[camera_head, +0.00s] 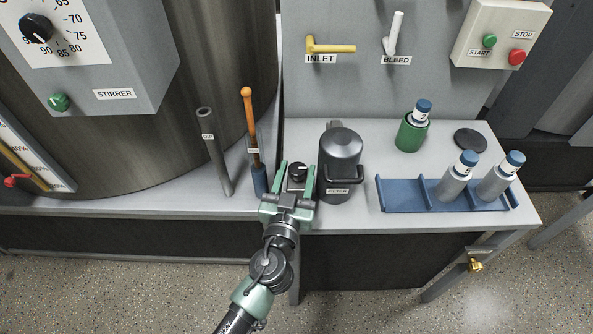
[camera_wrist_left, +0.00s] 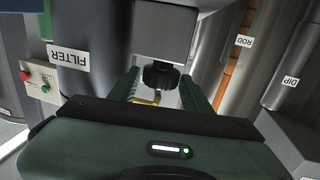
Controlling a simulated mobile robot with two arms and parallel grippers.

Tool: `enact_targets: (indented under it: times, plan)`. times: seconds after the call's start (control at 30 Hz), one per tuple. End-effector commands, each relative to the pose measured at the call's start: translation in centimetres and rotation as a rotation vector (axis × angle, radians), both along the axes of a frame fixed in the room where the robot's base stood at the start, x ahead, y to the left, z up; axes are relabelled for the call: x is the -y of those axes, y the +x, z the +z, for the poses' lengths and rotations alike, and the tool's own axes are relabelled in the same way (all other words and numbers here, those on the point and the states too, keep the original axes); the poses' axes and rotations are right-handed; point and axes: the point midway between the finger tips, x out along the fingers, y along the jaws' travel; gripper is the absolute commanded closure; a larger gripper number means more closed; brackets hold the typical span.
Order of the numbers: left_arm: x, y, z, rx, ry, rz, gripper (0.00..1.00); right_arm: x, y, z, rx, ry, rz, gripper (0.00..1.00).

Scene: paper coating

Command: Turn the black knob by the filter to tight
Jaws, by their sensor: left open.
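The black knob (camera_head: 297,172) with a light pointer mark sits just left of the dark grey filter housing (camera_head: 341,160). My left gripper (camera_head: 293,180) is open, with one green finger on each side of the knob. In the left wrist view the knob (camera_wrist_left: 161,75) shows between the two fingertips (camera_wrist_left: 163,88); I cannot tell whether they touch it. The FILTER label (camera_wrist_left: 69,58) shows upside down beside it. My right gripper is not in view.
An orange-handled rod (camera_head: 250,125) and a grey dip tube (camera_head: 213,150) stand close left of the gripper. A blue tray (camera_head: 405,197) with two bottles and a green cup (camera_head: 410,134) with a bottle stand to the right. The yellow inlet lever (camera_head: 330,47) is behind.

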Motion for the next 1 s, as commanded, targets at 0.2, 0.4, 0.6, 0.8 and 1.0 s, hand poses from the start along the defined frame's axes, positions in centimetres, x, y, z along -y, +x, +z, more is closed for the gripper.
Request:
enact_targets:
  times: [0.2,0.4,0.6,0.8,1.0]
  plan:
    - [0.0,0.0,0.0,0.0,0.0,0.0,0.77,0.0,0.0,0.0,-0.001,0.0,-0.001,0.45]
    - [0.0,0.0,0.0,-0.001,0.0,-0.002,1.0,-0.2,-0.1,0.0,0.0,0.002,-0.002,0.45]
    - [-0.2,0.0,0.0,0.0,0.002,-0.039,1.0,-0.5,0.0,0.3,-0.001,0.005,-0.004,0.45]
    - [-0.4,0.0,0.2,0.0,0.002,-0.146,1.0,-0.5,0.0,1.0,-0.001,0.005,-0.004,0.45]
    - [-0.7,0.2,0.3,0.0,0.007,-0.319,1.0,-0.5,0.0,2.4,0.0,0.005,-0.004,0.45]
